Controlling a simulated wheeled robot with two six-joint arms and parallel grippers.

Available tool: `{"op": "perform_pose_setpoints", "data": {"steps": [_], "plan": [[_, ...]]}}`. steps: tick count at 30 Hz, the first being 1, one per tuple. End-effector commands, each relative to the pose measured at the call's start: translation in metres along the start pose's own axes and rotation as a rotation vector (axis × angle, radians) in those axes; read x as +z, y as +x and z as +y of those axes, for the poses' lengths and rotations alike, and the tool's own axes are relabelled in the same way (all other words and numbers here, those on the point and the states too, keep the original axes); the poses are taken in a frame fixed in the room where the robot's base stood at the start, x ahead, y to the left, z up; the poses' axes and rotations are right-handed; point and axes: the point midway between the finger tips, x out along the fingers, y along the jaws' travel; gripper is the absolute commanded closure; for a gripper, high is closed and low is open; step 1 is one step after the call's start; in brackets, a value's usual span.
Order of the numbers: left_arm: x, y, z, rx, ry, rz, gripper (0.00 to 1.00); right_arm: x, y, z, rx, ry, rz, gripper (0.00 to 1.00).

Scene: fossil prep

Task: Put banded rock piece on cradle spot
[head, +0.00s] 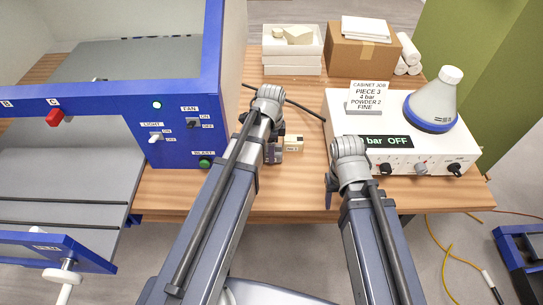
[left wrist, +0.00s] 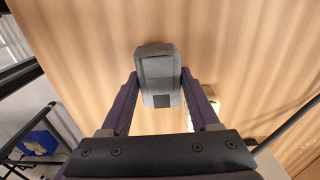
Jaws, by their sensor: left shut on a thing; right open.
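My left gripper (head: 273,153) is low over the wooden table, left of centre in the head view. In the left wrist view its two fingers (left wrist: 160,92) are shut on a grey block with a paler top, a darker lower part and a small dark square; I take this for the banded rock piece (left wrist: 158,68). In the head view the gripper mostly hides it. A small beige block (head: 293,143) sits on the table just right of the gripper. My right gripper (head: 330,190) is empty near the table's front edge. I cannot make out the cradle spot.
A blue-framed cabinet (head: 180,110) with a grey floor stands at the left. A white control box (head: 440,155) with a flask (head: 435,105) and job card (head: 369,97) is at the right. White trays (head: 291,68) and a carton (head: 358,58) stand at the back.

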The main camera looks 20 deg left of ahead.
Motion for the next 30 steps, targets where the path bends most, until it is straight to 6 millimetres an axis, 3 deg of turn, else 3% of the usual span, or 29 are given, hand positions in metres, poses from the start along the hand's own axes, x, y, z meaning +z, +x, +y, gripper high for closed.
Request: {"op": "perform_pose_setpoints", "data": {"steps": [1,3,15,16,24,30], "plan": [[0.0,0.0125,0.0,0.0,0.0,0.0,1.0,-0.0007,0.0124,-0.0012,0.0,0.0,0.0,0.45],[0.0,0.016,0.0,0.0,0.0,0.0,1.0,-0.0009,0.0159,-0.0015,0.0,0.0,0.0,0.45],[0.0,0.0178,-0.0001,0.0,0.0,0.0,1.0,-0.001,0.0177,-0.0017,0.0,0.0,0.0,0.45],[0.0,0.0176,0.0,0.0,0.0,0.0,0.37,-0.001,0.0175,-0.0017,0.0,0.0,0.0,0.45],[0.0,0.0164,0.0,0.0,0.0,0.0,0.08,-0.001,0.0163,-0.0015,0.0,0.0,0.0,0.45],[0.0,0.0163,0.0,0.0,0.0,0.0,0.08,-0.001,0.0162,-0.0016,0.0,0.0,0.0,0.45]]}}
